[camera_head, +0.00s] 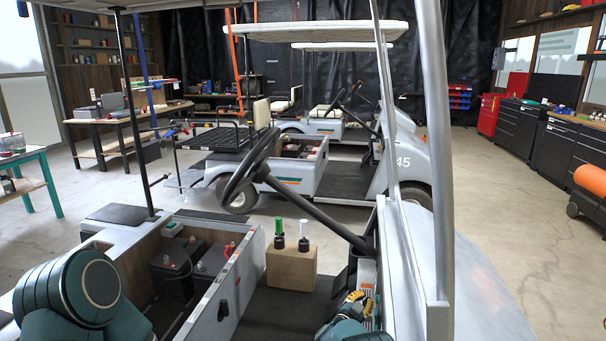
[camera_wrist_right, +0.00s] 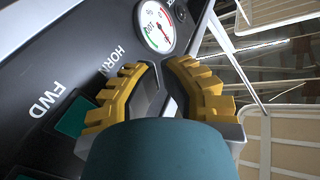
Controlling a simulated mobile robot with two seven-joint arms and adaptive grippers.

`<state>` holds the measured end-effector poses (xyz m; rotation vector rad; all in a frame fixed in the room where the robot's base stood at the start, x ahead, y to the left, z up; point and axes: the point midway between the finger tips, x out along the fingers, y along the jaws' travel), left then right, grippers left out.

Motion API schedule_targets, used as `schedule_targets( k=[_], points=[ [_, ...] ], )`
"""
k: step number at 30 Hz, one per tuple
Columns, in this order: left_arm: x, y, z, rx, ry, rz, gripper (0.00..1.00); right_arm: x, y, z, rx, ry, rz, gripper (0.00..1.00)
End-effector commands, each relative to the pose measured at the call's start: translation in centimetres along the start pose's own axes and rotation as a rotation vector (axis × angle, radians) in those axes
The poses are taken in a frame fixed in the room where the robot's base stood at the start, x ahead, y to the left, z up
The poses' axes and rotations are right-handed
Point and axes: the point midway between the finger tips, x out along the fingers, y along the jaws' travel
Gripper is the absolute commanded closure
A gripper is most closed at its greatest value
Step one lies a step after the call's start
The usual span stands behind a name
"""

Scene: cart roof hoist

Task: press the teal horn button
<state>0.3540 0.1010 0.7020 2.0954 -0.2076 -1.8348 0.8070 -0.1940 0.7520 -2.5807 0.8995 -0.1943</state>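My right gripper (camera_wrist_right: 162,68) has yellow ribbed fingers and is close to the cart's dark dash panel (camera_wrist_right: 62,62). Its fingertips look drawn together, with nothing seen between them. The HORN label (camera_wrist_right: 117,60) is just left of the fingers in the right wrist view. The horn button itself does not show; the fingers cover the panel beside that label. A teal button (camera_wrist_right: 75,117) by the FWD label is left of the gripper. My left gripper is out of view.
A round gauge (camera_wrist_right: 158,25) sits just beyond the fingertips. The steering wheel (camera_head: 249,165) and its slanted column are left of the right gripper in the head view. A wooden block (camera_head: 291,268) with a green and a white-topped piece stands on the cart floor. Batteries (camera_head: 172,274) lie in an open bay.

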Motion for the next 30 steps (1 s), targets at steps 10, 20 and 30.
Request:
schedule_targets(
  k=[10, 20, 30],
  points=[
    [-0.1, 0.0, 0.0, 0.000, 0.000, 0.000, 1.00, 0.1, 0.2, -0.1, 0.000, 0.000, 0.000, 1.00],
    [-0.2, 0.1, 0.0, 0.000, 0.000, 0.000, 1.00, 0.3, 0.6, -0.3, 0.000, 0.000, 0.000, 1.00],
    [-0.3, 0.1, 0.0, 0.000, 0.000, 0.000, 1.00, 0.6, 1.0, -0.5, -0.001, 0.001, 0.001, 1.00]
  ],
)
